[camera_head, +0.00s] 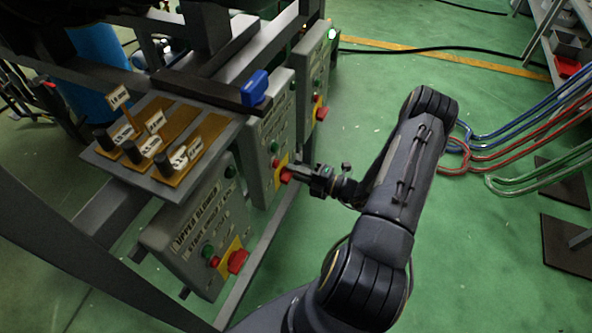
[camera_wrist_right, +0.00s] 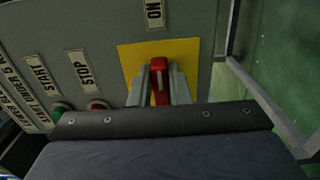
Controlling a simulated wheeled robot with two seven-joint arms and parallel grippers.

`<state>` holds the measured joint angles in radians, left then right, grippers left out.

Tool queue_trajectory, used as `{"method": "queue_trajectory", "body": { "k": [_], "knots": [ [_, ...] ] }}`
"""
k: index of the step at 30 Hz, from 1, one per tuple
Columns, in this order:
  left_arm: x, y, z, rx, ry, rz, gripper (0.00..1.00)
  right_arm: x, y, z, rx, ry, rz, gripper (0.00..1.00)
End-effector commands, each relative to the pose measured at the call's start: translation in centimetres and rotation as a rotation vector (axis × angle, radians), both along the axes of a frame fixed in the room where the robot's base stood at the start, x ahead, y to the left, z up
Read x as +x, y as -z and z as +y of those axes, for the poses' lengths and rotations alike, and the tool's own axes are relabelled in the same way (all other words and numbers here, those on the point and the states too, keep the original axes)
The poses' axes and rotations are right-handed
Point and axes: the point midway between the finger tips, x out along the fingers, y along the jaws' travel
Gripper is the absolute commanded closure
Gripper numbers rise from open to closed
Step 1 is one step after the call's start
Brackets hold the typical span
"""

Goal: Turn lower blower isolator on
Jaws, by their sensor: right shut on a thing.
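The red isolator handle (camera_head: 286,176) sits on a yellow plate on the front of the middle grey control box (camera_head: 264,140). My right gripper (camera_head: 298,172) reaches it from the right and is shut on it. In the right wrist view the red handle (camera_wrist_right: 160,88) stands between the two fingers of my right gripper (camera_wrist_right: 160,82), in front of the yellow plate (camera_wrist_right: 128,58). The handle lies lengthwise up the picture, in line with the ON label (camera_wrist_right: 154,14) above the plate. The fingers partly hide the plate. My left gripper is out of view.
The nearer box, labelled upper blower (camera_head: 188,232), has its own red switch (camera_head: 237,261). A farther box (camera_head: 316,75) has another. A tray with weights (camera_head: 150,140) and a blue clamp (camera_head: 255,87) are above. Green floor is open right of the boxes.

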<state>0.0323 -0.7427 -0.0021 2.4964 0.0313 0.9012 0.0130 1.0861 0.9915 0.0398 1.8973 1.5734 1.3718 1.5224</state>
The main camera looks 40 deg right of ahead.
Motion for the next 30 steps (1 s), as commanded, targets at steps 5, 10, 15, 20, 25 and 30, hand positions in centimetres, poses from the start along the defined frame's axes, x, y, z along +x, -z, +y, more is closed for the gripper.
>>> {"method": "queue_trajectory", "body": {
  "k": [5,10,15,20,25,30],
  "knots": [
    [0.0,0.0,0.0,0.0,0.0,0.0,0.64,0.0,0.1,0.0,0.008,0.0,0.006,1.0],
    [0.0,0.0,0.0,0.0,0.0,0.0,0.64,0.0,0.1,0.0,0.008,0.0,0.006,1.0],
    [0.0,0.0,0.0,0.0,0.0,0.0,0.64,0.0,0.1,0.0,0.008,0.001,0.006,0.69],
    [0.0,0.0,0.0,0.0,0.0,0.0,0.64,0.0,0.1,0.0,0.007,0.001,0.005,0.62],
    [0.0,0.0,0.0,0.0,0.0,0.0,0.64,-0.1,0.0,0.0,0.006,0.001,0.004,0.62],
    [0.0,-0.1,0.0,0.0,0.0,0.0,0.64,-1.5,0.0,-0.9,0.006,0.005,0.004,0.62]
  ]
}}
